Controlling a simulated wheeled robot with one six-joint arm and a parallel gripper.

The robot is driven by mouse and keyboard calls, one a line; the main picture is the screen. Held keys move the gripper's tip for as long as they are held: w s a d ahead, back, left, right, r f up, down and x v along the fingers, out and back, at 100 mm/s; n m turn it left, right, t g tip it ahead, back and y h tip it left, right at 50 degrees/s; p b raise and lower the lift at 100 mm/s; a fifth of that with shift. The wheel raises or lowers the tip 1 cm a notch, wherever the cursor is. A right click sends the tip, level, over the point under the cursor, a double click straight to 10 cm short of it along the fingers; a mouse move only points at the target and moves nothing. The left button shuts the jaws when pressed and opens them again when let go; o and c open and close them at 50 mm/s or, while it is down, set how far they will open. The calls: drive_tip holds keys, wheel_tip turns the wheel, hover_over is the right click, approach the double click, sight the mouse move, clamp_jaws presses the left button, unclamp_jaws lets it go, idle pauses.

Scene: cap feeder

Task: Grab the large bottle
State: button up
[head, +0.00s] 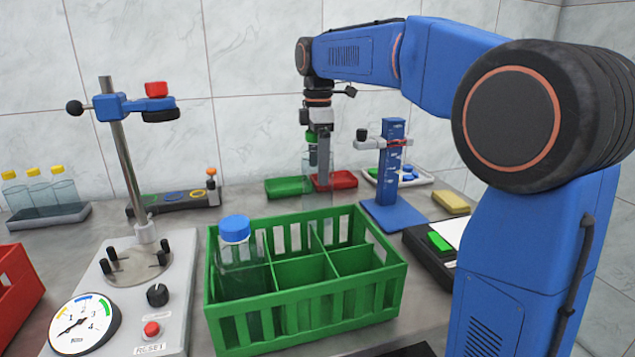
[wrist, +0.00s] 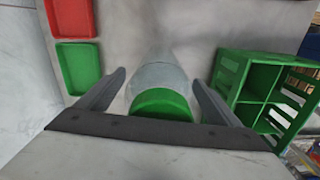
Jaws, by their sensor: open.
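A clear bottle with a green cap (wrist: 160,103) stands upright on the worktop at the back, near the wall. In the head view, its clear body (head: 307,168) is partly hidden behind my gripper (head: 320,150). In the wrist view, the bottle lies between the two open fingers of my gripper (wrist: 158,80), with a small gap visible on both sides. My gripper points down at it and holds nothing. A clear bottle with a blue cap (head: 235,230) stands in the left part of the green crate (head: 305,305). I cannot tell for certain which bottle is larger.
Green (head: 289,187) and red (head: 335,180) shallow trays lie by the gripper. A blue stand (head: 391,165) rises to its right. A press stand with a gauge (head: 84,323) is at front left. Several yellow-capped bottles (head: 38,190) stand in a rack at far left.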

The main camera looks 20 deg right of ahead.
drive_tip(key=c, duration=2)
drive_tip(key=shift+c, duration=0.8)
drive_tip(key=shift+r, duration=0.15)
